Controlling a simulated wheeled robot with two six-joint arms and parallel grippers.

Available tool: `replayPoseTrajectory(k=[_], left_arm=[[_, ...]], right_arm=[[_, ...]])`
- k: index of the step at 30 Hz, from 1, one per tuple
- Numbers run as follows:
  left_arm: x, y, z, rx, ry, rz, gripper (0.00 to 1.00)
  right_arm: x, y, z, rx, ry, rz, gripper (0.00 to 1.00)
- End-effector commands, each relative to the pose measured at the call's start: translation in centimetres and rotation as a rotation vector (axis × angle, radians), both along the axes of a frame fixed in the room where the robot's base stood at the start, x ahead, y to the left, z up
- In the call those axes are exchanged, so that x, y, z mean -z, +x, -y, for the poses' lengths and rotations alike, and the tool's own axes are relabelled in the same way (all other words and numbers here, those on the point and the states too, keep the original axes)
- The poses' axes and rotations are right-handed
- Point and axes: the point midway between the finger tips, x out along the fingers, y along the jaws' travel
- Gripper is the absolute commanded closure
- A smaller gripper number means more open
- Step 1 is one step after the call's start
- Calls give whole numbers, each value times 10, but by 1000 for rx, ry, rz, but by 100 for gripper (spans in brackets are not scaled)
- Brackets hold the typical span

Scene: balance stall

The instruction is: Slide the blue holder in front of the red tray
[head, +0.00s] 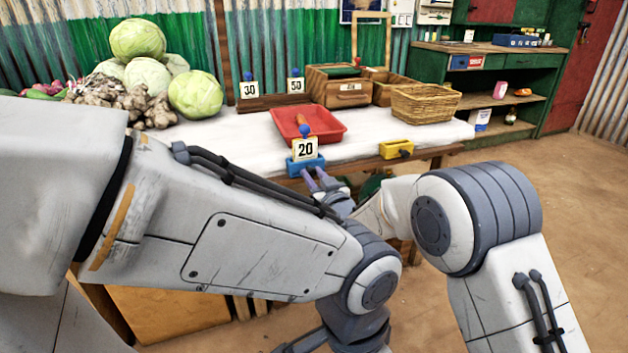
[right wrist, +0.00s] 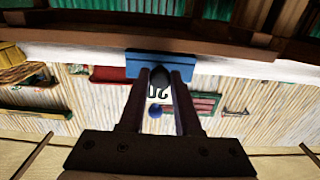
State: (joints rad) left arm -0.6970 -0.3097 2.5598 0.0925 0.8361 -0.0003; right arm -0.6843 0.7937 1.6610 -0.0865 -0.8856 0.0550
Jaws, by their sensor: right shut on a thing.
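The blue holder (head: 304,166) stands at the front edge of the white-topped table and bears a card reading 20 (head: 305,149). The red tray (head: 333,127) lies just behind it, its near side partly covered by the card. My right gripper (head: 318,181) is at the holder's near side, shut on it. In the right wrist view, the two fingers (right wrist: 162,84) reach the blue holder (right wrist: 160,57), and a strip of the red tray (right wrist: 104,75) shows beside it. My left arm crosses the head view; its gripper at the bottom edge is too cut off to read.
A yellow holder (head: 396,149) sits at the table edge to the right. Cards reading 30 (head: 250,90) and 50 (head: 295,86) stand behind the tray. A wicker basket (head: 436,103), a wooden box (head: 340,88) and cabbages (head: 196,94) stand farther back. White cloth is bare left of the tray.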

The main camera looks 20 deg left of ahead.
Motion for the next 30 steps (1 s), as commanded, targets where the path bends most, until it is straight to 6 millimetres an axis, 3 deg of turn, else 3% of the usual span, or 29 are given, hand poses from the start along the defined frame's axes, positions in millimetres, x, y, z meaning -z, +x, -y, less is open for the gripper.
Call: replayPoseTrajectory(k=[12,29,30], left_arm=[[-1,0,0,0,0,0,100],[-2,0,0,0,0,0,100],[-2,0,0,0,0,0,100]], right_arm=[[1,34,34,0,-1,-1,100],[1,39,40,-1,-1,-2,100],[1,39,40,-1,-1,-2,64]])
